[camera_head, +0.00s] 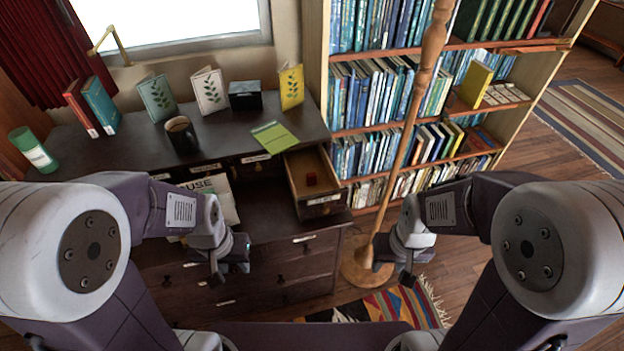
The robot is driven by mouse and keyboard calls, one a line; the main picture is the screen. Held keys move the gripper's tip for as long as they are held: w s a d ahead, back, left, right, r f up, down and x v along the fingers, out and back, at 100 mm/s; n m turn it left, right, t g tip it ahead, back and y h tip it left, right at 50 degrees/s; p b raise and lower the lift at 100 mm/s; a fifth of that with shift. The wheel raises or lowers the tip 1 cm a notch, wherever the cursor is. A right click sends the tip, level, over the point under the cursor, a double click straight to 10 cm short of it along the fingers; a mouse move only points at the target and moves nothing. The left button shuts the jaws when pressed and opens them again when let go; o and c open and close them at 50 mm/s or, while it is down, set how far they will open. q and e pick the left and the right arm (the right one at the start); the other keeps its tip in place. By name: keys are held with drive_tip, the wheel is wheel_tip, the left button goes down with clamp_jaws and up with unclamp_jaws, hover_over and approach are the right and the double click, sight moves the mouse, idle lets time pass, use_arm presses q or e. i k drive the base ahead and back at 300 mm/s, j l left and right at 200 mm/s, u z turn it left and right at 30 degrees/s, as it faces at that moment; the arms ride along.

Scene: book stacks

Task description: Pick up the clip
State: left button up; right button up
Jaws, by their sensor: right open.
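I cannot make out a clip for certain. My right gripper (392,272) is open and empty, in front of the wooden pole's base, right of the desk.
The desk top (222,137) bears a dark mug (183,138), standing cards, books and a green cylinder (33,150). A wooden pole (408,130) on a round base (365,265) stands before the bookshelf (338,110). A patterned rug (385,308) lies on the floor.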

sight(311, 177)
drive_tip(key=k+j+u, duration=0.1)
drive_tip(key=u, duration=0.9)
drive_tip(key=l+z, duration=0.15)
drive_tip(key=z, duration=0.85)
drive_tip(key=i+j+u, duration=0.55)
drive_tip(key=j+u, duration=0.15)
drive_tip(key=j, duration=0.1)
